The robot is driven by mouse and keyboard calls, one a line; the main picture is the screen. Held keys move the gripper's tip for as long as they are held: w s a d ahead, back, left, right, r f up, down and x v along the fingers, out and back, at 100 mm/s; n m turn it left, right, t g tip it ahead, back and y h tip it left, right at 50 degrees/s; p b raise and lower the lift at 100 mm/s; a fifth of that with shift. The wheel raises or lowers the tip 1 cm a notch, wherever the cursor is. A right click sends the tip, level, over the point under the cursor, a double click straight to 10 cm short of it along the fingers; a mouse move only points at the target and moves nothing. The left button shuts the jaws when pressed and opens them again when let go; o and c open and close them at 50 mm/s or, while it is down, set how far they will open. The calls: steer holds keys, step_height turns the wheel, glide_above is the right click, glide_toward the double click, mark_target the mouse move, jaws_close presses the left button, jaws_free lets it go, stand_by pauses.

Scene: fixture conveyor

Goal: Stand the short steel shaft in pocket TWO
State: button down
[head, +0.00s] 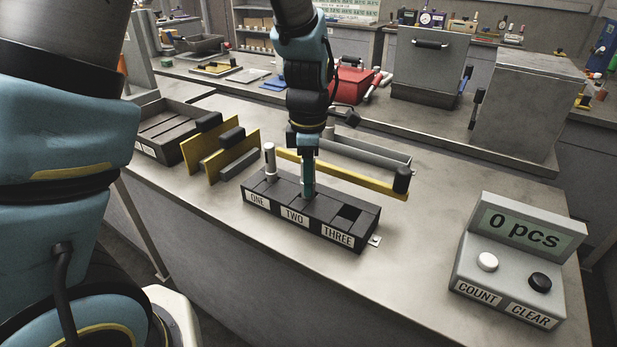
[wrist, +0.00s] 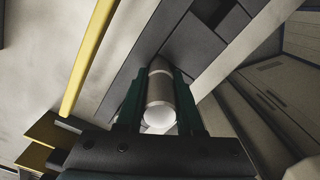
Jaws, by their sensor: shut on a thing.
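The dark fixture block (head: 322,207) on the bench has pockets labelled ONE, TWO and THREE. A pale steel shaft (head: 269,160) stands upright in pocket ONE. My gripper (head: 308,188) points straight down at pocket TWO, its fingertips at the block's top. In the wrist view, its two green fingers are shut on a steel shaft (wrist: 160,105), seen end-on with a bright round top. The shaft's lower end is hidden, so I cannot tell how deep it sits in pocket TWO. Pocket THREE (head: 350,212) shows as an empty square hole.
A yellow bar (head: 345,173) with a black knob runs close behind the block. Yellow plates with black handles (head: 220,155) stand to the left. A counter box (head: 513,260) reading "0 pcs" with COUNT and CLEAR buttons is at the right. Bench between block and counter is clear.

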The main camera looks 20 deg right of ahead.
steer(key=shift+f+b, duration=0.3)
steer(key=shift+f, duration=0.35)
stand_by(0.5)
steer(key=shift+c, duration=2.3)
jaws_free()
